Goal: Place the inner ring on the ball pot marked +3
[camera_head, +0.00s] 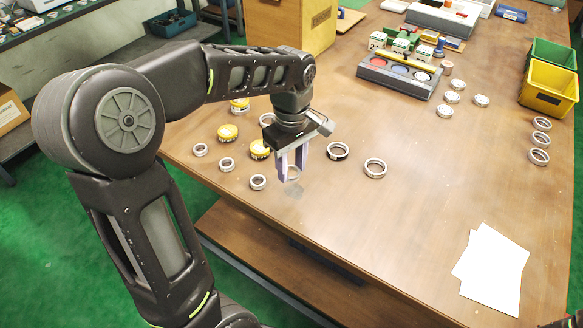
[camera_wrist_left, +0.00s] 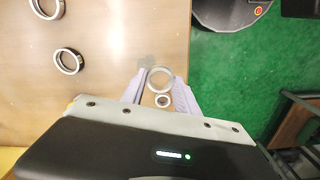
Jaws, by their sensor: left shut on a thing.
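My left gripper (camera_head: 291,172) is shut on a thin silver ring (camera_head: 294,173) and holds it near the table's front edge. In the left wrist view the held ring (camera_wrist_left: 160,77) sits between the two pale fingers. I cannot tell whether it is an inner ring. A grey tray (camera_head: 399,85) with red, blue and white round wells stands at the back. Small pots with white labels and green tops (camera_head: 377,41) stand behind it. I can read no +3 mark.
Yellow tins (camera_head: 228,132) are at the left. Yellow (camera_head: 549,87) and green bins stand at the right edge. White papers (camera_head: 491,268) lie front right.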

